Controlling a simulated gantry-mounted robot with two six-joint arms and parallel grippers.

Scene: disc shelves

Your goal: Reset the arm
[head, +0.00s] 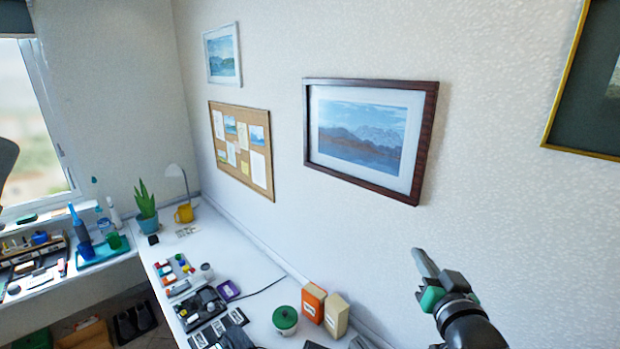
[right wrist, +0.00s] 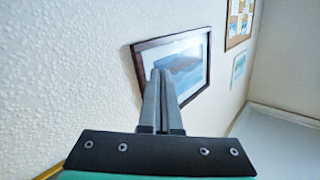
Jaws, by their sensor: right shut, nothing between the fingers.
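My right gripper (head: 425,264) is raised at the lower right of the head view, above the desk and in front of the wall. Its fingers point up and to the left. In the right wrist view the two grey fingers (right wrist: 160,75) lie together with nothing between them. They overlap the dark-framed mountain picture (right wrist: 197,48) on the wall behind. My left gripper is not in the head view.
A white desk (head: 240,255) runs along the wall. A green-lidded jar (head: 285,320), an orange box (head: 313,302) and a cream box (head: 336,315) stand below my right gripper. The dark-framed picture (head: 368,135) and a cork board (head: 242,150) hang on the wall.

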